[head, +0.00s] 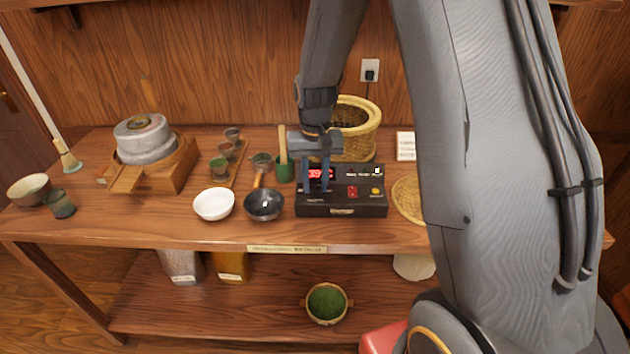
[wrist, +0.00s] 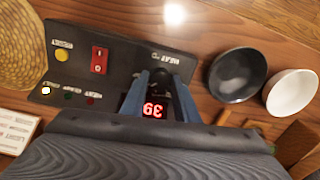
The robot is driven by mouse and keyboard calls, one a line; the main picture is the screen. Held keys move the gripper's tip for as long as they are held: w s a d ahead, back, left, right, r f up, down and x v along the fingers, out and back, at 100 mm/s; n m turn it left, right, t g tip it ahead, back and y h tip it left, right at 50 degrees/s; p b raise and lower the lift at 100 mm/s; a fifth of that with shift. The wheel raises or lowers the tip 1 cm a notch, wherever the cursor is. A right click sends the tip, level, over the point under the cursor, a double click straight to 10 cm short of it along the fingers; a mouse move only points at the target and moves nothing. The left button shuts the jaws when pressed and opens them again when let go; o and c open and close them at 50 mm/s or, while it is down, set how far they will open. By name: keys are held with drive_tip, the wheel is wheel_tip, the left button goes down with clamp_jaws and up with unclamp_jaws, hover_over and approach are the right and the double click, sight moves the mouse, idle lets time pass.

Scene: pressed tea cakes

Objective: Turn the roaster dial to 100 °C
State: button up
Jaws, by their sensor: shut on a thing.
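The roaster control box (head: 342,208) is a black unit near the front of the table. It also shows in the wrist view (wrist: 125,50). My gripper (head: 318,187) reaches down over the left part of its panel. In the wrist view, the blue fingers (wrist: 160,82) stand on either side of the dark dial (wrist: 160,76) and are shut on it. The dial's pointer and scale are mostly hidden. A red display (wrist: 154,110) is lit beside the dial; its digits look like 39, but they are small and partly covered.
The panel also has a red rocker switch (wrist: 99,60) and a yellow button (wrist: 62,54). A dark pan (head: 264,205) and a white bowl (head: 214,204) stand close left. A wicker basket (head: 362,140) is behind, and a woven tray (head: 405,197) is right.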

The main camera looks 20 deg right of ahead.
sight(315, 187)
drive_tip(key=n, duration=0.4)
drive_tip(key=shift+r+n, duration=0.1)
drive_tip(key=shift+n, duration=0.2)
drive_tip(key=n, duration=0.4)
drive_tip(key=shift+w+n+p, duration=0.1)
drive_tip(key=shift+n+p, duration=0.2)
drive_tip(key=shift+p, duration=0.1)
drive_tip(key=o, duration=1.1)
drive_tip(key=shift+c, duration=0.2)
drive_tip(key=shift+r+b, duration=1.05)
drive_tip(key=shift+r, duration=2.85)
